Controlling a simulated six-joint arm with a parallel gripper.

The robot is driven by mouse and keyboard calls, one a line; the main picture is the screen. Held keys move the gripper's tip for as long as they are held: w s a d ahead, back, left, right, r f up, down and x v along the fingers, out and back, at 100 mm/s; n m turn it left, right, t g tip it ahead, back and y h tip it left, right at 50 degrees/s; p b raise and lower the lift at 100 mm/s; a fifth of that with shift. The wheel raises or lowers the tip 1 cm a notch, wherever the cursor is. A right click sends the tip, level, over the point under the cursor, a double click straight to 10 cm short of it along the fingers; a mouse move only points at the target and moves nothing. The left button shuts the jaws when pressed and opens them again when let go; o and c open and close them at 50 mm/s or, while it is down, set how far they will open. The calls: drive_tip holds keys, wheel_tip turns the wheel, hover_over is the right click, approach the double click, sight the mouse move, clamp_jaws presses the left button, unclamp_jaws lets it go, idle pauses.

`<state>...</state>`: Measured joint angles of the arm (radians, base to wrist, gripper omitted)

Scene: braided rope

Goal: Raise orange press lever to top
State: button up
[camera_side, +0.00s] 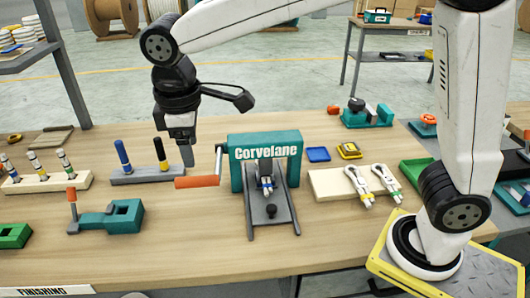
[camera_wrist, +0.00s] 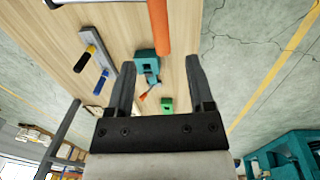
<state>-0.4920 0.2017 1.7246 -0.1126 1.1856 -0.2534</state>
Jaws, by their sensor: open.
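The teal press (camera_side: 265,160), marked Corvelane, stands mid-table. Its lever, a thin metal arm with an orange handle (camera_side: 197,182), is on its left side. The arm hangs down, and the handle sticks out level to the left, low near the table. In the wrist view the orange handle (camera_wrist: 159,27) enters at the top centre, beyond the fingertips. My gripper (camera_side: 187,158) is above and just left of the handle, pointing down. In the wrist view my gripper (camera_wrist: 161,62) is open with nothing between its fingers.
A grey rack with a blue peg (camera_side: 123,155) and a black peg stands close by my gripper. A teal clamp (camera_side: 105,220) with an orange-topped handle is front left. A cream board (camera_side: 325,183) with two white tools lies right of the press.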

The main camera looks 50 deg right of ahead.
sight(196, 177)
drive_tip(key=shift+w+d+f, duration=0.15)
drive_tip(key=shift+f, duration=1.8)
drive_tip(key=shift+w+d+f, duration=0.15)
drive_tip(key=shift+f, duration=1.8)
clamp_jaws()
